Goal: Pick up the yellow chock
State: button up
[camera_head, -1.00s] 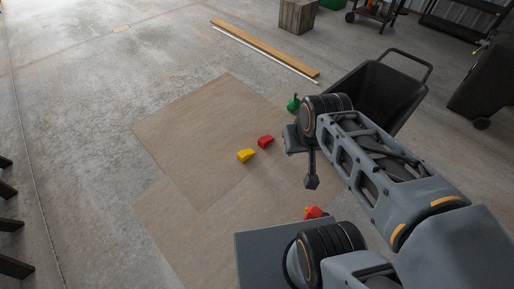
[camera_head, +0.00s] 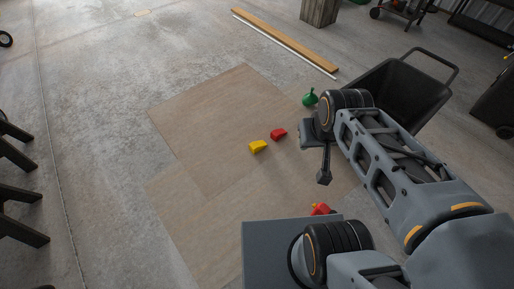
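A red object (camera_head: 320,209) shows beside my base. A black cart (camera_head: 402,90) is at the right. A wooden plank (camera_head: 285,40) lies at the back. Dark legs (camera_head: 15,190) stand at the left. Floor left of the mat is clear.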

aim_at(255, 147)
jog(key=u, duration=0.55)
jog(key=i, duration=1.75)
jog(key=u, duration=1.2)
